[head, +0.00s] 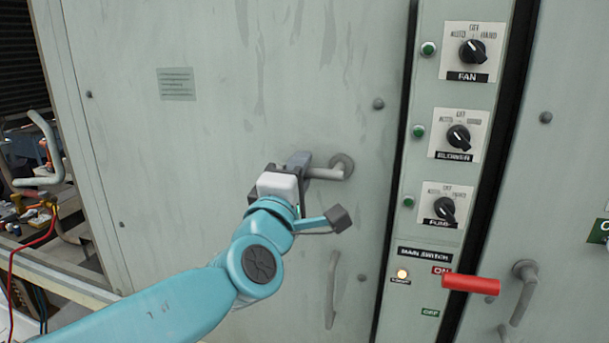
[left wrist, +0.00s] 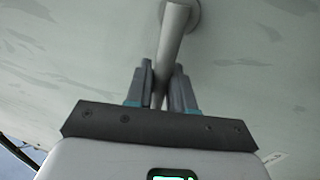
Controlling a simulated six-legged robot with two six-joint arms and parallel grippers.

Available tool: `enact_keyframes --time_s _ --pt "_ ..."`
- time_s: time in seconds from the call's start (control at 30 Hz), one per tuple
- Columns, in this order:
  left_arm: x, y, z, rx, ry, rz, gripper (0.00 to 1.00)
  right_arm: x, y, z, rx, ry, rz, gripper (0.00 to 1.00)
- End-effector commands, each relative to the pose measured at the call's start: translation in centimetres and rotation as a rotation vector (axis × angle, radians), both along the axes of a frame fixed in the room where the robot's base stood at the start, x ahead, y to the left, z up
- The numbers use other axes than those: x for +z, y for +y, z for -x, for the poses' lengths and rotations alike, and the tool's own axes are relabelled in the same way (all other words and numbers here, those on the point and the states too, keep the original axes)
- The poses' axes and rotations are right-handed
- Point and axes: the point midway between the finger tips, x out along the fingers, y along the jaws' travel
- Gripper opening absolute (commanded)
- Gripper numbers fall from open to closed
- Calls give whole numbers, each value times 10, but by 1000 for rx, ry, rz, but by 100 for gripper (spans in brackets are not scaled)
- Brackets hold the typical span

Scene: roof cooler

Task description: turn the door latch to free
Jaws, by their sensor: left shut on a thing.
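The door latch (head: 328,173) is a grey lever on a round base, set on the pale green cabinet door (head: 230,130). The lever points left from its base, about level. My left gripper (head: 297,168) is at the lever's free end, its fingers shut on it. In the left wrist view the latch (left wrist: 174,40) runs from its round base down between the two fingers of my left gripper (left wrist: 161,88). The wrist hides part of the lever's end in the head view. My right gripper is not in view.
A control strip right of the door has FAN (head: 472,50), BLOWER and PUMP knobs. Below them a red main switch handle (head: 470,285) sticks out. A grey door pull (head: 332,290) is below the latch. Cables and tools (head: 35,205) lie at the far left.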

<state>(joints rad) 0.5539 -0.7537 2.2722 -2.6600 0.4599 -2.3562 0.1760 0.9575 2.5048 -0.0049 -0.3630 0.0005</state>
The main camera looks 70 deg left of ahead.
Motion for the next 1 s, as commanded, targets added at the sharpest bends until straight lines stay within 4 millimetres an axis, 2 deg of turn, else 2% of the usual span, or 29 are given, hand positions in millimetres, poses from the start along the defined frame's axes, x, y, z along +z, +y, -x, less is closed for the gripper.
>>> enact_keyframes --time_s 0.53,0.57,0.6,1.0 --pt "2 0 -4 0 18 -17 0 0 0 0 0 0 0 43" --pt "2 0 -4 0 18 -17 32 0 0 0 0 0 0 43" --pt "2 0 -4 0 17 -16 41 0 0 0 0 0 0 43" --pt "0 0 -5 -1 17 -15 41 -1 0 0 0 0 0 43"
